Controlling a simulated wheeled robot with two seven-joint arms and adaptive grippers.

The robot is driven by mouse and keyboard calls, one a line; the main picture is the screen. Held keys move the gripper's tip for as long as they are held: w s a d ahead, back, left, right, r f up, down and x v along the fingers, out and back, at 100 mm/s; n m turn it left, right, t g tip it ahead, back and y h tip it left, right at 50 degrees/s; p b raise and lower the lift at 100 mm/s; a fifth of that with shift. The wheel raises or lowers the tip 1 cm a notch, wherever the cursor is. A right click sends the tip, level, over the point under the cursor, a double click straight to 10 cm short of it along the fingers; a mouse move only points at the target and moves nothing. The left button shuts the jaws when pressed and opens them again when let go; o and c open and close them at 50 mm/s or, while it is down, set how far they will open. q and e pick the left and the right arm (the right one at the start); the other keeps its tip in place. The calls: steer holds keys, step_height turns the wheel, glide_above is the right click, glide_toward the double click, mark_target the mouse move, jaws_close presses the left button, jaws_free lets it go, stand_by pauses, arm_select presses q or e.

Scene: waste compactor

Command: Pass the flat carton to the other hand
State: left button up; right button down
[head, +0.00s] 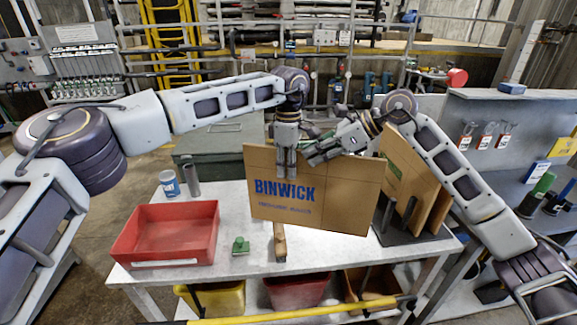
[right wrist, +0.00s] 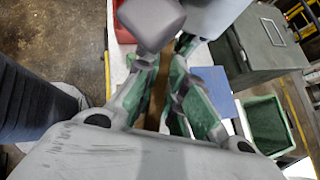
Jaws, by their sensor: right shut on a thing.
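The flat carton (head: 310,200) is a brown sheet marked BINWICK in blue, held upright and slightly tilted above the white table. My right gripper (head: 312,160) is shut on its top edge. In the right wrist view the carton's edge (right wrist: 160,88) runs between the green pads of my right gripper (right wrist: 172,85). My left gripper (head: 286,174) points down at the same top edge, just left of the right one, with its fingers in front of the carton's face. Whether it is closed on the carton is not clear.
A red tray (head: 168,232), a blue-white can (head: 169,183), a green block (head: 240,246) and a wooden-handled tool (head: 280,240) are on the white table (head: 225,262). More cartons (head: 412,178) stand in a dark rack at right. Bins sit below.

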arm_select(q)
jaws_close()
arm_select(e)
steer(key=c, duration=1.4)
jaws_free()
step_height(320, 180, up, 7)
glide_above(354, 156)
steer(key=shift+r, duration=0.1)
